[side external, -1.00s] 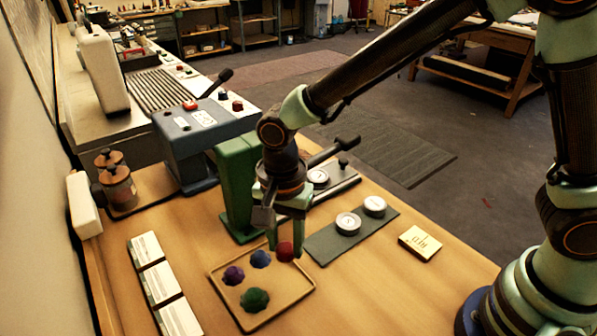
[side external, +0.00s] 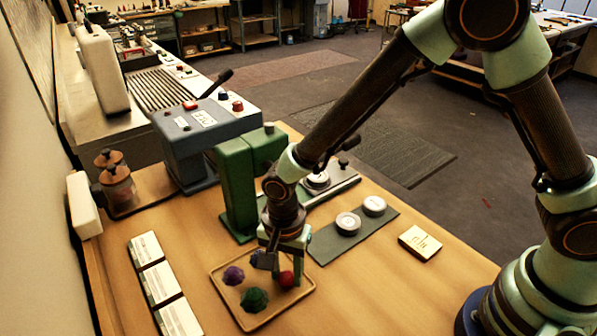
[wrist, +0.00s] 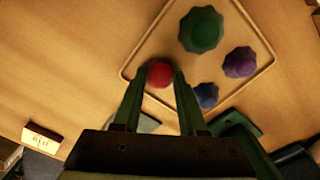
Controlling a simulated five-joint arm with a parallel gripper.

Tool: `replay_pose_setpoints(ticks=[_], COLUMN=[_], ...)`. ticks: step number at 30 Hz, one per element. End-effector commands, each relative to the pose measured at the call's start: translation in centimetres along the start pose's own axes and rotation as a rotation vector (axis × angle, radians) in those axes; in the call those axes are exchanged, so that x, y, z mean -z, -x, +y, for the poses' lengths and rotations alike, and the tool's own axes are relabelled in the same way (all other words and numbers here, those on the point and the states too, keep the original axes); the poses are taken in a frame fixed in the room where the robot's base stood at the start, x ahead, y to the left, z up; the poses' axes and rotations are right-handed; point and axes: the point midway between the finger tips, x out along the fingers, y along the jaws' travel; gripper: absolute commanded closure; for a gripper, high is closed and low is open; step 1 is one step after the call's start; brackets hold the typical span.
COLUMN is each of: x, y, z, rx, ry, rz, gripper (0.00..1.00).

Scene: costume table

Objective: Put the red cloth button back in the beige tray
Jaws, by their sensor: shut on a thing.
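The red cloth button (side external: 287,280) is between the fingertips of my gripper (side external: 287,272), which is shut on it. In the wrist view the red button (wrist: 159,74) sits between the two green fingers, just inside the rim of the beige tray (wrist: 150,45). In the side view it is low over the right part of the beige tray (side external: 300,300); I cannot tell whether it touches the tray floor. A green button (side external: 254,299), a purple button (side external: 233,275) and a blue button (wrist: 206,95) lie in the tray. My gripper mostly hides the blue one in the side view.
A green press (side external: 238,190) stands behind the tray. A grey mat with two round white-topped pieces (side external: 348,223) lies to its right, with a yellow card box (side external: 419,243) beyond. White boxes (side external: 158,283) line the left. Bare table lies at the front right.

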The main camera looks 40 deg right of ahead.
Motion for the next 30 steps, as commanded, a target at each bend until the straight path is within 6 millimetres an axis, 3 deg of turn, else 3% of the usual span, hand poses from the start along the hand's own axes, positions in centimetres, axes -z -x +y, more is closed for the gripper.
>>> replay_pose_setpoints(ticks=[1, 2, 3, 4, 17, 30], x=[0.0, 0.0, 0.0, 0.0, 0.0, 0.3], y=[-0.2, -0.2, -0.1, -0.1, 0.7, 8.9], z=[0.0, 0.0, 0.0, 0.0, -0.1, -0.1], rx=[-0.001, 0.000, 0.000, 0.000, 0.004, 0.006], ry=[0.000, 0.000, 0.000, 0.000, 0.000, 0.000], rz=[0.000, 0.000, 0.000, 0.000, 0.000, 0.000], gripper=[1.00, 0.51, 0.36, 0.29, 0.29, 0.29])
